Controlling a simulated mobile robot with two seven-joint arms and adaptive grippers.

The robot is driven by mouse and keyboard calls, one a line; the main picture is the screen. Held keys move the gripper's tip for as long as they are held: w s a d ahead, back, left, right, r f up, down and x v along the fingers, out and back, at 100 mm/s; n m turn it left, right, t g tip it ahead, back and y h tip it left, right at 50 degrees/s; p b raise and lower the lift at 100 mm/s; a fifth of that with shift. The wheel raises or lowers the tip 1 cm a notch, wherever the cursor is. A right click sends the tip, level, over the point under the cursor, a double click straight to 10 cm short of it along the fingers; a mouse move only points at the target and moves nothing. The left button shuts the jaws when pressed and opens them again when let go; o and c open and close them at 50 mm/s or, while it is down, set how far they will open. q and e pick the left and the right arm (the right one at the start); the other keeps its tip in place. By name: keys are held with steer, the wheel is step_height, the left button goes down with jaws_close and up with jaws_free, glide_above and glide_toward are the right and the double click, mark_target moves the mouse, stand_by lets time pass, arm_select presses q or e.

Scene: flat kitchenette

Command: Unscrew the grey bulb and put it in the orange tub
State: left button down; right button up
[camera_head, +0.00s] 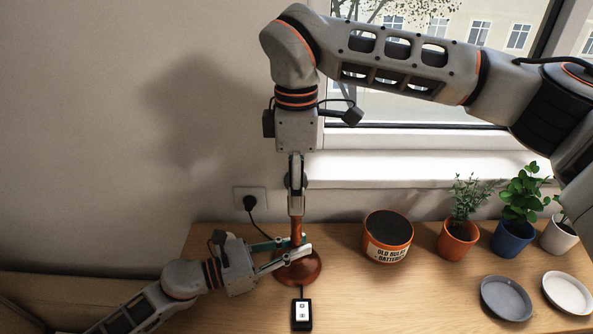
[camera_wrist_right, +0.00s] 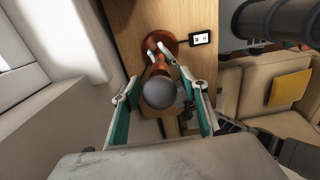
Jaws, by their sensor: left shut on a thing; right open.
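The grey bulb (camera_wrist_right: 159,92) sits at the top of a brown-red lamp, seen from above in the right wrist view. In the head view the bulb is hidden by my right gripper (camera_head: 296,208), which points straight down over the lamp. Its fingers are open, one on each side of the bulb; I cannot tell whether they touch it. My left gripper (camera_head: 301,246) is shut on the lamp stem (camera_head: 296,229), low above the round lamp base (camera_head: 313,272). The orange tub (camera_head: 375,231), with a label about old bulbs and batteries, stands right of the lamp.
A small black switch box (camera_head: 301,314) lies in front of the lamp on the wooden table (camera_head: 400,300). Potted plants (camera_head: 458,240) stand at the back right, with a grey dish (camera_head: 506,298) and a white dish (camera_head: 567,292) before them. A wall socket (camera_head: 250,199) is behind.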

steer(key=shift+f, duration=0.5)
steer(key=c, duration=1.2)
arm_select(q)
steer(key=shift+f, duration=0.1)
arm_select(e)
steer(key=shift+c, duration=0.2)
